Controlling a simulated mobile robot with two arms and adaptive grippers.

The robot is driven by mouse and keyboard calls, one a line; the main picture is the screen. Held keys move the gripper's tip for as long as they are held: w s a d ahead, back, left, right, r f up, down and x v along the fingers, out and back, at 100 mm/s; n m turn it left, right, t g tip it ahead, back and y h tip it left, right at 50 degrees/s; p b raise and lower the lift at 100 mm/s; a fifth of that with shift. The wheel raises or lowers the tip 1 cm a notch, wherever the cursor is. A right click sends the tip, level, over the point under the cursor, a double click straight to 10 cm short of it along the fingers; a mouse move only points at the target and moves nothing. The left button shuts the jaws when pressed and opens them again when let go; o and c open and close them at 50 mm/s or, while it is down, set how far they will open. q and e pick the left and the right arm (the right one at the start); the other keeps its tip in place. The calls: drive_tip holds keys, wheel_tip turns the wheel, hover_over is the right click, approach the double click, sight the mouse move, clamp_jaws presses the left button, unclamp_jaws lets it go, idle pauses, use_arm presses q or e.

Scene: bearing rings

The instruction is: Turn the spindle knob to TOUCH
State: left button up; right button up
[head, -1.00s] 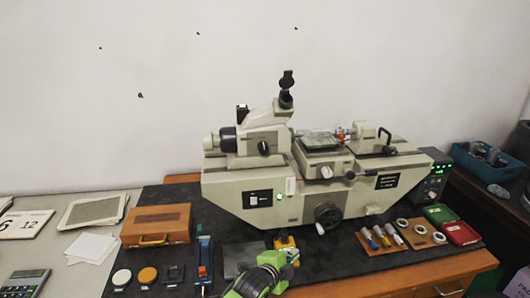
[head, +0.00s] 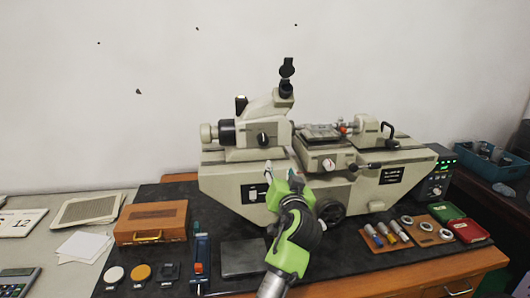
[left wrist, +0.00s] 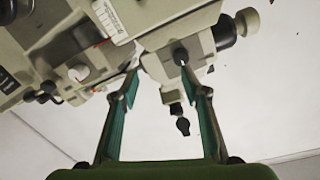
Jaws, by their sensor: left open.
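The beige measuring machine (head: 230,185) stands on the dark mat. It has a black knob (head: 263,139) on its upper left housing and a pale knob (head: 328,165) on the carriage front. I cannot read any TOUCH label, so I cannot tell which is the spindle knob. My left gripper (head: 284,174) is open and empty in front of the machine body, below and between these knobs. In the left wrist view its fingers (left wrist: 161,75) are spread; the black knob (left wrist: 180,57) shows near the right fingertip and the pale knob (left wrist: 78,72) lies left of the fingers.
A black handwheel (head: 331,212) is just right of my left arm. A brown case (head: 152,222), a blue tool (head: 201,262) and a dark plate (head: 243,258) lie left of it. Rings (head: 426,227) and red and green boxes (head: 470,231) lie at the right.

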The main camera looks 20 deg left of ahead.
sight(264, 141)
use_arm(q)
drive_tip(key=w+a+r+n+p, duration=0.1)
drive_tip(key=w+a, duration=0.2)
drive_tip(key=w+a+r+n+y+p, duration=0.1)
drive_tip(key=w+a, duration=0.1)
drive_tip(key=w+a+r+n+y+p, duration=0.1)
drive_tip(key=w+a+p, duration=0.1)
drive_tip(key=w+a, duration=0.1)
drive_tip(key=shift+w+a+r, duration=0.25)
drive_tip(key=shift+w+a, duration=0.05)
drive_tip(key=shift+x, duration=0.8)
drive_tip(key=shift+f, duration=0.15)
drive_tip(key=c, duration=1.1)
